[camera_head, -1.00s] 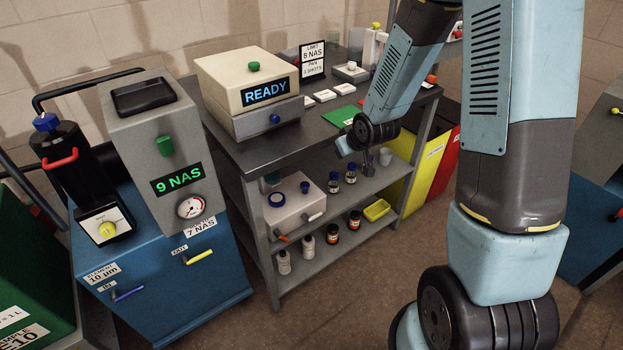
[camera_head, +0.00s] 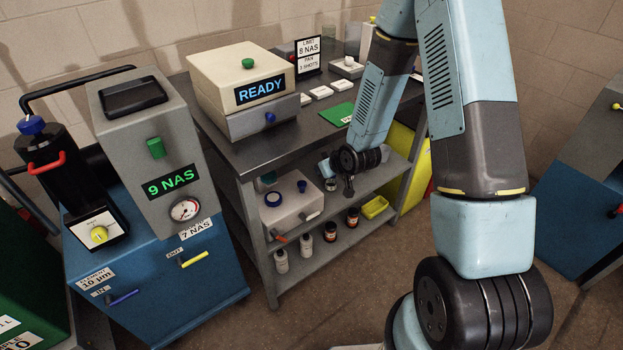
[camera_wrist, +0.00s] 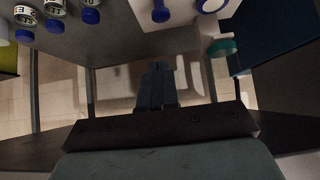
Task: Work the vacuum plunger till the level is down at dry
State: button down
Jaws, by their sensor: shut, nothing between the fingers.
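My gripper (camera_head: 349,190) hangs at the upper shelf of the bench, right of a white box (camera_head: 291,208). In the wrist view my gripper (camera_wrist: 154,68) has its fingers together with nothing between them. The box carries a blue knob (camera_head: 301,186) and a blue ring (camera_head: 273,199); knob (camera_wrist: 160,13) and ring (camera_wrist: 210,5) show at the wrist view's top edge, apart from the fingers. A teal cap (camera_wrist: 222,47) is right of the fingers. No part is marked as the vacuum plunger, and I cannot make out a level or a "dry" mark.
Blue-capped bottles (camera_wrist: 55,8) stand at the wrist view's upper left. Bottles and a yellow tray (camera_head: 374,207) are on the lower shelf. A READY machine (camera_head: 239,75) stands on the bench top. A blue cabinet (camera_head: 215,277) reading 9 NAS is left. Floor (camera_head: 310,315) in front is clear.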

send_over(306, 190)
jog(key=s, duration=0.1)
notch_tip(306, 190, down, 7)
jog(key=shift+d+f, duration=0.25)
jog(key=shift+f, duration=0.3)
jog(key=shift+d+f, duration=0.25)
jog(key=shift+f, duration=1.2)
jog(key=shift+s+f, duration=0.1)
jog(key=shift+f, duration=1.65)
